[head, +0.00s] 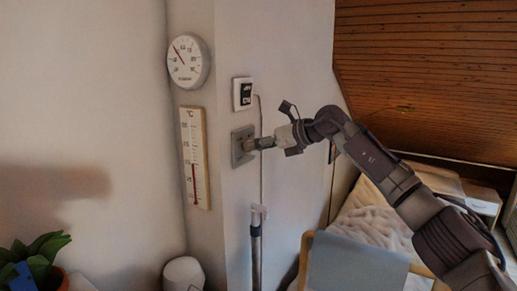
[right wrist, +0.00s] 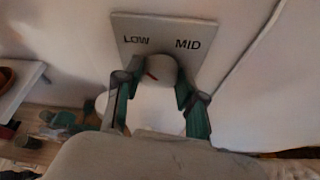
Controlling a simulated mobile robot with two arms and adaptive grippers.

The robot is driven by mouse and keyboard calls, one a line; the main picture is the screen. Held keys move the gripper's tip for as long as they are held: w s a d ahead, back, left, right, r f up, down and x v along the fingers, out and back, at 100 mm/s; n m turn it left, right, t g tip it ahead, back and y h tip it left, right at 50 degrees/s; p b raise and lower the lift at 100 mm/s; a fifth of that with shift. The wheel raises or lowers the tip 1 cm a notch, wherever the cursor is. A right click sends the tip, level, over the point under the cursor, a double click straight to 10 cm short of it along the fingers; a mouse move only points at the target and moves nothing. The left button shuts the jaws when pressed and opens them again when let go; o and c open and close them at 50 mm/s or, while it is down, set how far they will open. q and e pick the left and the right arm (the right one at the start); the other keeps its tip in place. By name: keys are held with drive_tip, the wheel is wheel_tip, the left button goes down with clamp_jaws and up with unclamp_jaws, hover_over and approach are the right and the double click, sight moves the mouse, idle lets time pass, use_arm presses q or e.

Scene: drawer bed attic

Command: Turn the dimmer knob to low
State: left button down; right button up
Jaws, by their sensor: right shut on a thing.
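The dimmer plate (head: 237,150) is a grey square on the narrow wall face in the head view. In the right wrist view the plate (right wrist: 160,25) carries the words LOW at left and MID at right. The round pale dimmer knob (right wrist: 161,72) has a red mark on its left side, toward LOW. My right gripper (head: 256,144) reaches in from the right and is at the knob. In the right wrist view its green-padded fingers (right wrist: 157,92) stand on either side of the knob, shut on it. My left gripper is not in view.
A small white device (head: 242,94) with a dark display hangs above the plate, its cable running down. A round dial (head: 188,61) and a thermometer (head: 195,157) hang to the left. A bed (head: 375,215) lies below right. A potted plant (head: 38,256) stands at lower left.

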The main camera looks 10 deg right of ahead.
drive_tip(key=shift+r, duration=0.15)
idle(0.3)
drive_tip(key=o, duration=0.9)
drive_tip(key=shift+o, duration=1.2)
drive_tip(key=shift+w+a, duration=0.1)
drive_tip(key=v, duration=1.2)
drive_tip(key=shift+f, duration=0.2)
